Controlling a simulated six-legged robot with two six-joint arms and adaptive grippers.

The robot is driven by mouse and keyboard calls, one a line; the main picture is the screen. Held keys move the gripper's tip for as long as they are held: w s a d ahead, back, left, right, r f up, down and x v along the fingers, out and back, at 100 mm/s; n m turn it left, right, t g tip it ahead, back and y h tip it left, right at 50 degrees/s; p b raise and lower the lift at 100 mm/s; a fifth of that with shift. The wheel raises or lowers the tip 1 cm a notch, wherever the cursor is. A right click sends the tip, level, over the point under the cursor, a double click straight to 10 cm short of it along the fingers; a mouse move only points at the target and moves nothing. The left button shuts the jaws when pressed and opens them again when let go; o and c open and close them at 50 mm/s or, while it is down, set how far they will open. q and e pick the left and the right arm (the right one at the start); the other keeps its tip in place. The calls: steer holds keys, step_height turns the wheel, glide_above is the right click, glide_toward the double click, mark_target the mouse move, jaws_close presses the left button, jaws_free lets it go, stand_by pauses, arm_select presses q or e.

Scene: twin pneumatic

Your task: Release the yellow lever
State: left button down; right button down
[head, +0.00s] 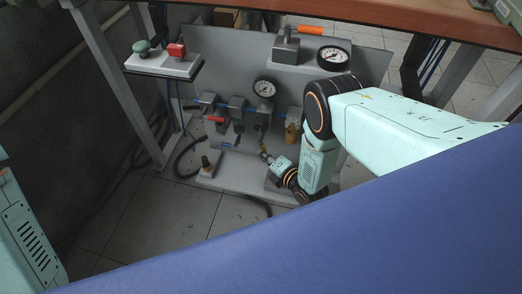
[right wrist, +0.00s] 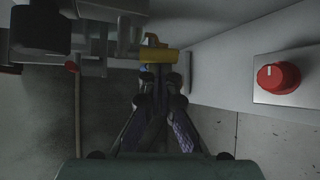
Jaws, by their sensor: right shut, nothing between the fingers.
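The yellow lever (right wrist: 157,55) shows in the right wrist view as a short bar under the pneumatic fittings. In the head view it is small and partly hard to make out, below the middle gauge. My right gripper (right wrist: 158,75) is shut and empty. Its fingertips meet right at the lower edge of the lever in the right wrist view; I cannot tell whether they touch it. In the head view the right gripper (head: 265,156) points at the panel from the lower right, under the middle gauge. My left gripper is not in view.
The grey panel (head: 350,68) carries gauges (head: 264,88), a red lever (head: 215,119) and an orange handle (head: 310,30). A box with green and red buttons (head: 176,50) stands at left. A red knob (right wrist: 278,76) is at right in the right wrist view. A wooden tabletop (head: 420,17) overhangs.

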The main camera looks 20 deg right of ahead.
steer(key=g+h+p, duration=0.1)
steer(key=d+r+n+g+h+p, duration=0.1)
steer(key=n+g+h+p, duration=0.1)
steer(key=p, duration=0.1)
steer(key=shift+s+d+r+g+h, duration=0.15)
steer(key=shift+s+r+g+h, duration=0.15)
steer(key=shift+g, duration=0.1)
steer(key=shift+w, duration=0.1)
steer(key=shift+w+a+b, duration=0.3)
steer(key=shift+w+a, duration=0.05)
steer(key=shift+a, duration=0.35)
steer(key=shift+f, duration=0.2)
